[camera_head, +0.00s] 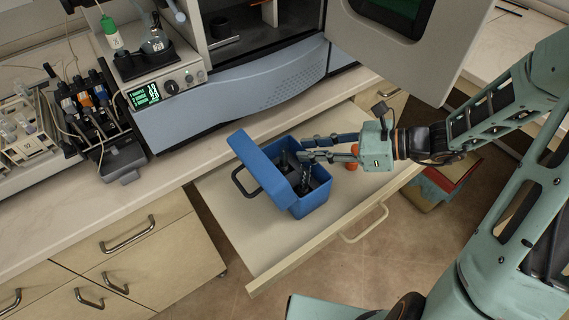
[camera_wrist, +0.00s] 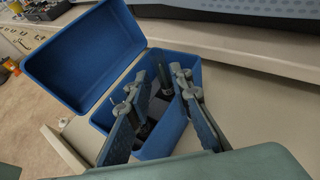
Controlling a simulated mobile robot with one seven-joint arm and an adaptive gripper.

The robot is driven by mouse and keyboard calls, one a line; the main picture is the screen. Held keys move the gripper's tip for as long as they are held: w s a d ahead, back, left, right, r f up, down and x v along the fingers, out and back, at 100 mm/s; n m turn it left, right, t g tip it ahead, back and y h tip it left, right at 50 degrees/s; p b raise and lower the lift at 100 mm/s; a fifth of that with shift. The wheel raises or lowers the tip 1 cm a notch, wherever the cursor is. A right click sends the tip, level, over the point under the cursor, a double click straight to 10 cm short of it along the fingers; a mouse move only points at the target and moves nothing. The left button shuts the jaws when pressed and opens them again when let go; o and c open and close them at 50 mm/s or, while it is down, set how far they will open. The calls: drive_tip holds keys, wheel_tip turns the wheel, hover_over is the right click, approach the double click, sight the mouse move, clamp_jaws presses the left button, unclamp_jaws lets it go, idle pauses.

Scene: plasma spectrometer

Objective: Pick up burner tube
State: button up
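A blue box (camera_head: 317,198) with its hinged lid open stands in the pulled-out drawer; it also shows in the wrist view (camera_wrist: 172,136). Dark parts (camera_head: 318,176) lie inside it, and I cannot tell for certain which is the burner tube. My gripper (camera_head: 301,149) reaches in from the right at the box's opening. In the wrist view its two fingers (camera_wrist: 168,70) point into the box, spread apart, with a gap between them. Dark pieces show near the fingertips. I see nothing clearly clamped. The fingers partly hide the box's contents.
A small orange-red object (camera_head: 353,150) shows beside my gripper. The spectrometer (camera_head: 235,100) stands on the counter behind, its door (camera_head: 455,45) open above my arm. A tube rack (camera_head: 92,105) stands at left.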

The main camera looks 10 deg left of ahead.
sight(284, 151)
drive_tip(key=x, duration=0.7)
drive_tip(key=shift+r, duration=0.1)
clamp_jaws()
